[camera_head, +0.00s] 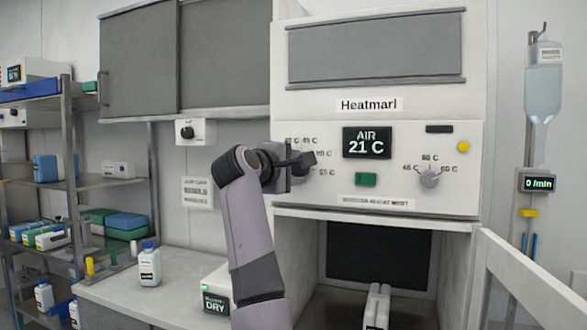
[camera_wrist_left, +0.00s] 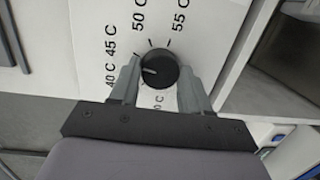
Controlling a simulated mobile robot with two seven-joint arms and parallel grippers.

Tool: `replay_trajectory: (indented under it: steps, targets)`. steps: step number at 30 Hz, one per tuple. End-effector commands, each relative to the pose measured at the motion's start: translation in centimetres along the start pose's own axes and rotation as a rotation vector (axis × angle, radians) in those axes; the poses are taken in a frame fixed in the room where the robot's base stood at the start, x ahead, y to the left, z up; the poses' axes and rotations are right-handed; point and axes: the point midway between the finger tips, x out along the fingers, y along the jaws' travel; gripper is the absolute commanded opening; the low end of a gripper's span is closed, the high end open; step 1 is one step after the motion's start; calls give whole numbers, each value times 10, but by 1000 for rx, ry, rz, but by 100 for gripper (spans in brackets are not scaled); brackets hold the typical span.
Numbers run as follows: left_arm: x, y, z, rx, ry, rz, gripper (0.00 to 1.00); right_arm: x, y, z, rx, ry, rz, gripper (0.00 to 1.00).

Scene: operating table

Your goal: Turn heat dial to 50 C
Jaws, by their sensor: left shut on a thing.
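The heat dial (camera_wrist_left: 159,70) is a round black knob on the white panel, with 40 C, 45 C, 50 C and 55 C printed around it; a lower label is partly covered. Its white mark points left in the left wrist view, roughly toward 40 C. My left gripper (camera_wrist_left: 159,78) is shut on the dial, one finger on each side. In the head view my left gripper (camera_head: 302,162) reaches the left part of the panel and covers most of this dial. The display (camera_head: 367,143) reads AIR 21 C. My right gripper is not in view.
A second, grey dial (camera_head: 430,178) sits at the right of the panel, and a green button (camera_head: 366,180) below the display. An open chamber (camera_head: 379,255) lies beneath, with an open door (camera_head: 530,275) at right. A counter (camera_head: 125,290) and bottle (camera_head: 149,265) stand at left.

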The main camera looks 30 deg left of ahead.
Motion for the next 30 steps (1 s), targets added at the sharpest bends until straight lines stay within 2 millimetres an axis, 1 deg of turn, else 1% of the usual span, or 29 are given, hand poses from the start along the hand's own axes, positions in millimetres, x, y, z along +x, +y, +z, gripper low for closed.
replay_trajectory:
  steps: [3,18,24,30]
  targets:
    - [0,-1,0,114,8,-19,16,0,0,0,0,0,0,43]
    - [1,-2,1,569,42,-77,16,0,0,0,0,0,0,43]
    - [1,-2,2,708,52,-94,16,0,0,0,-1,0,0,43]
    - [1,-2,2,800,58,-106,16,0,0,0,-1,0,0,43]
